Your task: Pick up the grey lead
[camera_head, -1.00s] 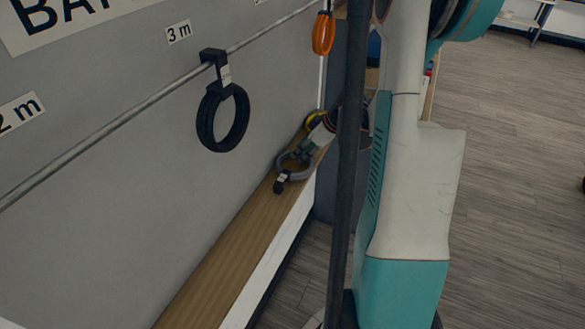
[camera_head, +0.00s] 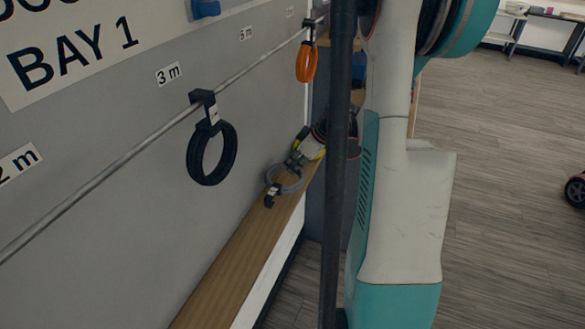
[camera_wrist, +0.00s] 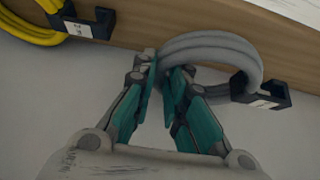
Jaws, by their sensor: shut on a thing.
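The grey lead (camera_head: 284,179) is a coiled loop with a black tagged clip. It shows at the wooden ledge below the wall rail, and in the wrist view the coil (camera_wrist: 215,45) lies against the wood. My gripper (camera_wrist: 163,62) has its teal fingers closed on the left side of the coil. I cannot tell whether the lead is clear of the ledge.
A black coil (camera_head: 212,154) and an orange coil (camera_head: 306,62) hang from the rail (camera_head: 120,155). A yellow lead (camera_wrist: 30,28) with a black clip lies left of the grey one. The near part of the wooden ledge (camera_head: 225,275) is bare. Open floor lies at right.

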